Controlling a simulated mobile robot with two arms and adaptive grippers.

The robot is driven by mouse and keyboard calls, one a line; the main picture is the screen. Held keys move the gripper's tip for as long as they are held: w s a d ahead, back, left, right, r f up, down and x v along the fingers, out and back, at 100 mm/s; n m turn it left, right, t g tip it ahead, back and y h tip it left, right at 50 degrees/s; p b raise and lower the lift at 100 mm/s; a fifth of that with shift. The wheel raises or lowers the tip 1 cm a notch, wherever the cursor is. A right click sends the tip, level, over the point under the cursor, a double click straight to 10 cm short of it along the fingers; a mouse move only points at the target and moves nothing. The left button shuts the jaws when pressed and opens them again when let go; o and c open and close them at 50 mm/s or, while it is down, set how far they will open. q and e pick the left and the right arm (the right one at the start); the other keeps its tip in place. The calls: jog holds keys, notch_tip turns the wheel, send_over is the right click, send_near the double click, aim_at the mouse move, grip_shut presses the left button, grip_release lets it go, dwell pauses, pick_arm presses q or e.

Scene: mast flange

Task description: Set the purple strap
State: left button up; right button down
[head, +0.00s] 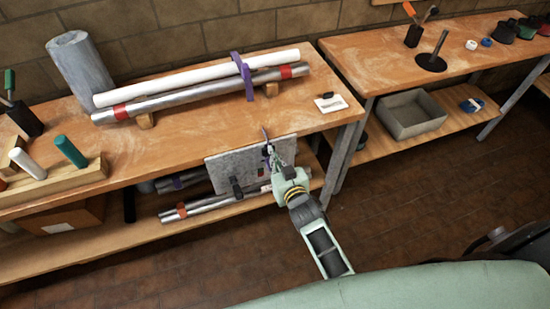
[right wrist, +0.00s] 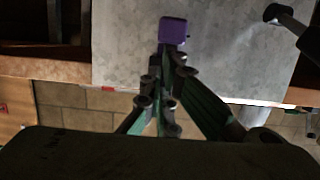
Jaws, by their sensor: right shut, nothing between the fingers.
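In the head view a purple strap (head: 242,72) stands upright around the white tube (head: 200,77) and the silver mast (head: 205,94) on the bench, near their right end. A smaller purple piece (head: 265,132) shows at the bench's front edge by a grey metal plate (head: 228,162). My right gripper (head: 269,150) is in front of this plate. In the right wrist view its fingers (right wrist: 166,62) are shut and empty, with a purple block (right wrist: 173,30) just beyond the tips. Whether they touch it, I cannot tell. My left gripper is not in view.
Red bands mark the mast. A white card (head: 330,104) lies right of it. A wooden rack (head: 55,183) with handles stands at the left. The lower shelf holds more pipes (head: 205,205). A second bench (head: 385,70) with a grey bin (head: 412,114) stands right.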

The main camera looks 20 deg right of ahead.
notch_tip(320, 180, down, 6)
jog(key=b, duration=0.3)
jog(key=shift+r+b, duration=0.15)
jog(key=shift+b, duration=0.25)
jog(key=shift+r, duration=0.1)
